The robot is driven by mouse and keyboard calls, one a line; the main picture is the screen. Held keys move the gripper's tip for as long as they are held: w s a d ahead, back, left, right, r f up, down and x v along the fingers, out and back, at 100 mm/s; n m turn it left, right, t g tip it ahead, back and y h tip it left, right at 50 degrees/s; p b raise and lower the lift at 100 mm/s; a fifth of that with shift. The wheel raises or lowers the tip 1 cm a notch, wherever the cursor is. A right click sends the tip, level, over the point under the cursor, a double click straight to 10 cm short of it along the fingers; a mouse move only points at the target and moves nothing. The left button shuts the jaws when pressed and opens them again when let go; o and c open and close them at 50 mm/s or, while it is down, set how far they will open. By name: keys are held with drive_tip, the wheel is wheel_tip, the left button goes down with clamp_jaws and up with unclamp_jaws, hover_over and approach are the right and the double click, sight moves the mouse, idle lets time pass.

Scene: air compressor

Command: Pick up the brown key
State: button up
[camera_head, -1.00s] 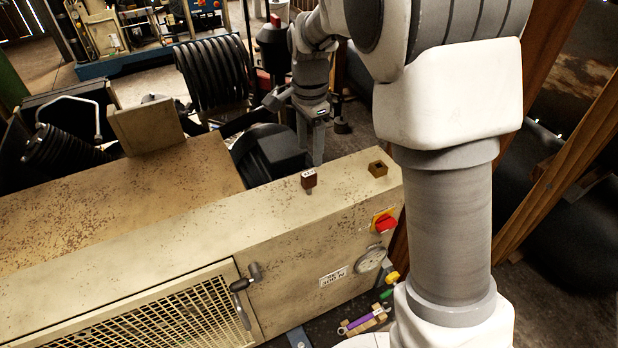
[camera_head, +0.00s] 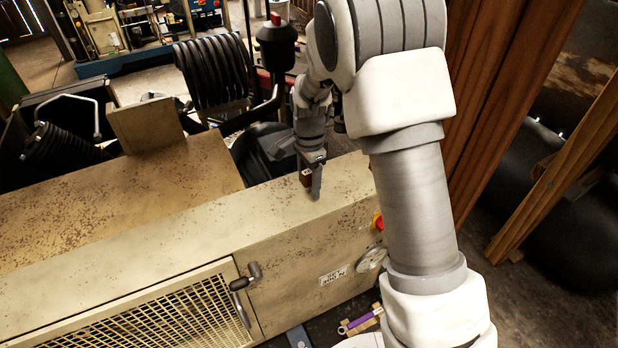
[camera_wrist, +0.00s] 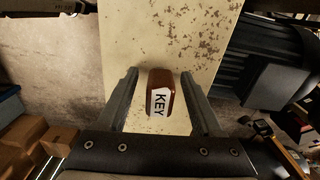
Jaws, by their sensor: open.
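The brown key (camera_wrist: 160,92) has a white label reading "KEY". It stands on the beige top of the compressor cabinet (camera_head: 120,230). In the wrist view it sits between the two fingers of my open gripper (camera_wrist: 161,88), with a gap visible on each side. In the head view my gripper (camera_head: 312,185) is at the key, and the key (camera_head: 305,178) is partly hidden by a finger. Whether the fingers touch it cannot be told from the head view.
A red knob (camera_head: 378,222) and a gauge (camera_head: 372,258) on the cabinet's front are partly behind my arm. A dark handle (camera_head: 246,277) sticks out by the mesh grille (camera_head: 170,315). Black machine parts stand behind the cabinet. The cabinet top left of the key is clear.

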clamp_jaws()
idle(0.5)
drive_tip(key=shift+r, duration=0.55)
wheel_tip(320, 180, up, 3)
drive_tip(key=s+d+r, duration=0.4)
drive_tip(key=d+r, duration=0.3)
drive_tip(key=d, duration=0.3)
drive_tip(key=shift+s+d, duration=0.35)
drive_tip(key=shift+d, duration=0.05)
